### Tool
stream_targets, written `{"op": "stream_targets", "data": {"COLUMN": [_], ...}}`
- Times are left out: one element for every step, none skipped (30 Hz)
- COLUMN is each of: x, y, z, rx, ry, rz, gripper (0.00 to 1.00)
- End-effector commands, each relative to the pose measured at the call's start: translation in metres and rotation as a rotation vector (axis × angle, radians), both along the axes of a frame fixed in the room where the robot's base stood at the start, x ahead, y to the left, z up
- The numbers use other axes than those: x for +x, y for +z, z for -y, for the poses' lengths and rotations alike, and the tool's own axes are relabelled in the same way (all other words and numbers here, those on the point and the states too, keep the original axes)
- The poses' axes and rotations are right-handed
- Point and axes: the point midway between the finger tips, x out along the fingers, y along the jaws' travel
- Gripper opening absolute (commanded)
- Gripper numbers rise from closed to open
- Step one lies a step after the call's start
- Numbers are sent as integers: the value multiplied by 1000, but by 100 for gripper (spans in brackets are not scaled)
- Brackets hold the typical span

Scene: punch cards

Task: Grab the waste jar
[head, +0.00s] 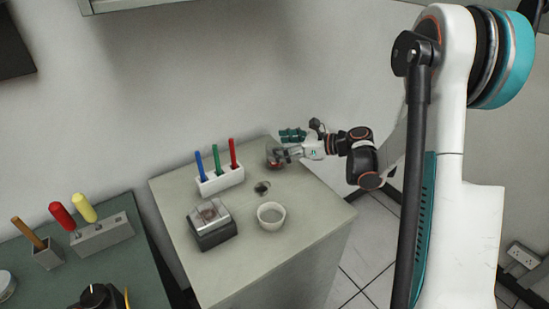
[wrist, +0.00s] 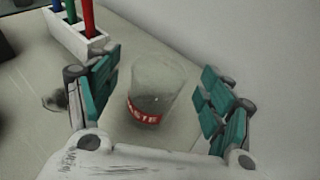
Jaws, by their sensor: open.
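The waste jar (wrist: 156,90) is a clear glass with a red label reading partly "ASTE". It stands upright on the counter (head: 190,265) near its back right corner. In the wrist view it is between the two teal-padded fingers of my gripper (wrist: 158,100), with a visible gap on both sides. My gripper is open and empty. In the head view the jar (head: 273,158) is small and partly hidden by my gripper (head: 287,146), which reaches in from the right.
A white holder (head: 220,180) with blue, green and red pens stands left of the jar. A white bowl (head: 271,216), a dark clear-topped box (head: 212,224) and a small dark item (head: 262,187) are nearer the front. The wall (wrist: 235,35) is close behind the jar.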

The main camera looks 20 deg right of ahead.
Motion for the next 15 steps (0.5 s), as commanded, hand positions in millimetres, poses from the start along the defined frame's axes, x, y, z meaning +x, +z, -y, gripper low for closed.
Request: {"op": "stream_targets", "data": {"x": [4, 7, 10, 11, 12, 13, 13, 13, 13, 13, 13, 13, 13, 13, 13], "y": [-3, -4, -6, -6, -7, -7, -7, -7, -7, -7, -7, -7, -7, -7, -7], "z": [-7, -10, -13, -15, -16, -17, -18, -17, -17, -17, -17, -17, -17, -17, -17], "rx": [0, 0, 0, 0, 1, 1, 1, 1, 1, 1, 1, 1, 1, 1, 1], "ry": [3, 3, 2, 1, 1, 1, 0, 0, 0, 0, 0, 0, 0, 0, 0], "rz": [0, 0, 0, 0, -1, -1, -1, -1, -1, -1, -1, -1, -1, -1, -1], "gripper": [74, 74, 74, 74, 74, 74, 74, 74, 74, 74, 74, 69, 62, 56, 46]}}
